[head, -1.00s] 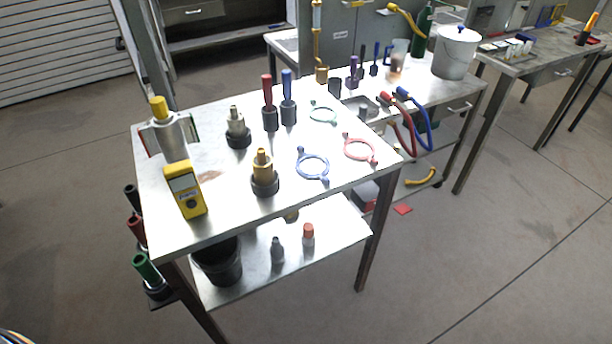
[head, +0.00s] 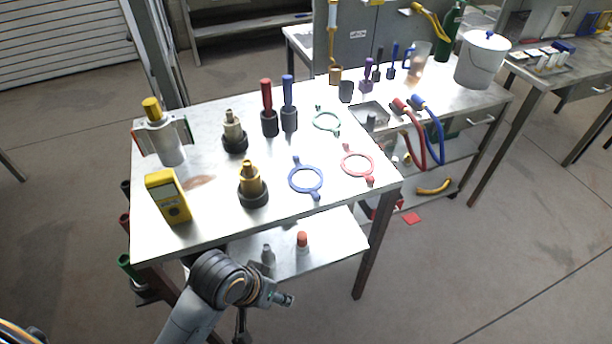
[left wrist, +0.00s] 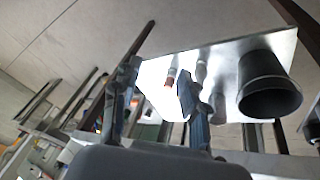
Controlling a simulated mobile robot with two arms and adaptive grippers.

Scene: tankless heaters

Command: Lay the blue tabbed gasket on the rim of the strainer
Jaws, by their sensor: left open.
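The blue tabbed gasket (head: 292,185) lies flat on the cart's steel top, near the front edge, with a tab at each end. Two fittings on black bases stand to its left: a brass one (head: 252,183) and a silver-and-brass one (head: 234,132) behind it. I cannot tell for sure which thing is the strainer. My left arm comes in from below at the front edge, lower than the tabletop. My left gripper is open and empty in the left wrist view (left wrist: 160,76), its fingers apart in front of the lower shelf. My right gripper is out of view.
A pink gasket (head: 371,165) and a green gasket (head: 316,121) lie nearby. A yellow meter (head: 168,197), a yellow-capped device (head: 160,140) and red and blue-handled tools (head: 288,105) stand on the cart. A black bucket (left wrist: 268,85) and small bottles are on the lower shelf.

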